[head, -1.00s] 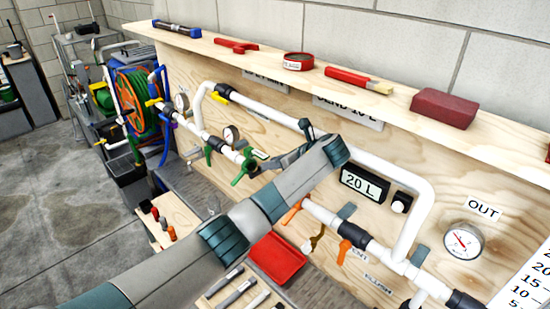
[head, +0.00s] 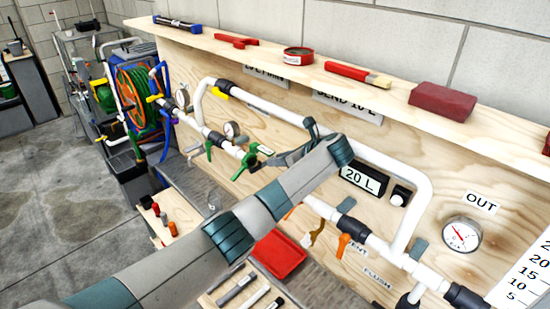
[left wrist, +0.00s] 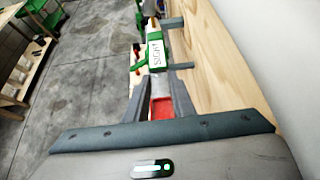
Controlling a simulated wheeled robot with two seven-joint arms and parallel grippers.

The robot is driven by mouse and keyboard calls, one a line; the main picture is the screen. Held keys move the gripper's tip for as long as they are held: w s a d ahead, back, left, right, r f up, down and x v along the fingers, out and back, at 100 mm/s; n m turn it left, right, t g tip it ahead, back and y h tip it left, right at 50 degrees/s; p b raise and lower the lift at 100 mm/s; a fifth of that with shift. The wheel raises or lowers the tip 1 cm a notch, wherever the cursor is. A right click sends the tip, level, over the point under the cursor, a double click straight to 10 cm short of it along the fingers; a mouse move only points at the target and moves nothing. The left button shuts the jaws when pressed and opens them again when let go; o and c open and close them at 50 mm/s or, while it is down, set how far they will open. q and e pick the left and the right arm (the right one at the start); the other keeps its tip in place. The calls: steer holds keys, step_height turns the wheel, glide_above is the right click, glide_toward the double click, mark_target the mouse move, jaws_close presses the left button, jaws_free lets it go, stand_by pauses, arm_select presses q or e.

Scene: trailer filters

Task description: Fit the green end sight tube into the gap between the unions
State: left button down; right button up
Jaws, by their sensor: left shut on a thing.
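The green end sight tube (left wrist: 155,52) shows in the left wrist view, green at both ends of a white label reading SIGHT. My left gripper (left wrist: 159,88) is shut on it, with the tube reaching out past the fingers. In the head view the tube's green and white part (head: 264,150) shows beside my left gripper (head: 272,162), at the white pipe line in front of the wooden panel. Green valve handles are close to it on the left. My gripper and wrist hide the gap and the unions, so I cannot tell whether the tube touches them. My right gripper is out of view.
The wooden panel carries white pipes, gauges, orange valve handles (head: 343,244) and a 20 L display (head: 362,186). A red tray (head: 279,254) lies below my arm. A shelf (head: 215,46) with several items runs above. The floor at left is open.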

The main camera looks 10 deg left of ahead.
arm_select(q)
steer(key=shift+s+d+f, duration=0.15)
steer(key=shift+f, duration=1.1)
steer(key=shift+w+a+f+b, duration=0.25)
steer(key=shift+w+f+b, duration=0.05)
steer(key=shift+f, duration=0.15)
steer(key=shift+s, duration=0.1)
steer(key=shift+s+r, duration=0.1)
steer(key=shift+a, duration=0.1)
steer(key=shift+p, duration=0.5)
stand_by(0.4)
